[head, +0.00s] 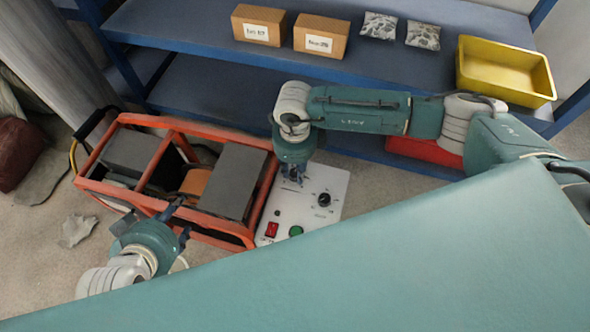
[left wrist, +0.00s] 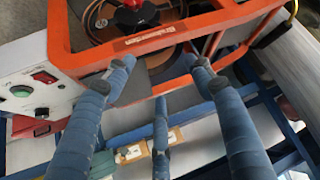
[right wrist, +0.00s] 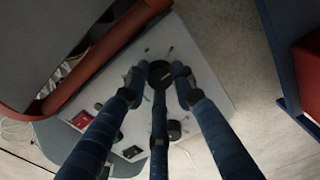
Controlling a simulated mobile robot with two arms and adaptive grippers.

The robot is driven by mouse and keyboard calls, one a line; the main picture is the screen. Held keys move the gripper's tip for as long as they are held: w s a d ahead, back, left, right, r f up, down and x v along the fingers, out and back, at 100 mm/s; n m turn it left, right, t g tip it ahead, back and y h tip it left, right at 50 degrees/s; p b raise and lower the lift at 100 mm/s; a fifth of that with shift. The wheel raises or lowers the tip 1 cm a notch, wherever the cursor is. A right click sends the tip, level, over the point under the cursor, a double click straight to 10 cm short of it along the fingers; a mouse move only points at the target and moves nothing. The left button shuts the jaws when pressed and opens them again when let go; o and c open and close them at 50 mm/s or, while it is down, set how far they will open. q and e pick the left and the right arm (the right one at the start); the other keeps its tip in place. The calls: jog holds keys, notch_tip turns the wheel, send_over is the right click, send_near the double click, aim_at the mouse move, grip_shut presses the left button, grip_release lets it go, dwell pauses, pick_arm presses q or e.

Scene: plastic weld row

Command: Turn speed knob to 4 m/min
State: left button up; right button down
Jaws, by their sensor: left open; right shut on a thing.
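A white control panel (head: 330,183) is fixed at the right end of an orange-framed machine (head: 200,232). It carries a black dial knob (head: 323,199), a red switch (head: 272,229) and a green button (head: 296,231). My right gripper (head: 293,180) is over the panel's upper left. In the right wrist view, its fingers are closed around one black knob (right wrist: 160,73); a second black knob (right wrist: 173,130) is beside them. The scale markings are too small to read. My left gripper (head: 174,221) is open and empty at the machine's frame; the left wrist view shows its spread fingers (left wrist: 158,72).
A blue shelf (head: 400,70) behind holds two cardboard boxes (head: 258,26), (head: 320,36), two silvery bags (head: 378,25) and a yellow bin (head: 506,70). A red container (head: 424,152) is below. A cable (head: 75,155) hangs at the machine's left end.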

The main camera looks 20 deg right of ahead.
jog(key=n+b, duration=0.1)
jog(key=n, duration=0.3)
jog(key=shift+w+a+n, duration=0.1)
jog(key=shift+w+n, duration=0.05)
jog(key=shift+n, duration=0.25)
pick_arm(q)
jog(key=w+d+r+t+h+b, duration=0.1)
jog(key=w+d+r+t, duration=0.1)
jog(key=w+r+t, duration=0.45)
jog(key=w+d+r+t+h+b, duration=0.1)
jog(key=w+d+r+t+h, duration=0.2)
jog(key=r, duration=0.6)
pick_arm(e)
jog(key=n, duration=0.4)
jog(key=n+b, duration=0.2)
jog(key=n, duration=0.1)
jog(key=shift+n, duration=0.4)
jog(key=n+b, duration=0.1)
jog(key=n, duration=0.1)
jog(key=shift+n, duration=0.4)
pick_arm(q)
jog(key=s+r+t+h, duration=0.1)
jog(key=s+r+t, duration=0.3)
jog(key=r, duration=1.1)
jog(key=shift+s+d+r+m+t+h, duration=0.15)
jog(key=shift+r+m+t+h, duration=0.2)
jog(key=shift+t, duration=1.5)
pick_arm(e)
jog(key=shift+r+n, duration=0.1)
jog(key=shift+n, duration=0.2)
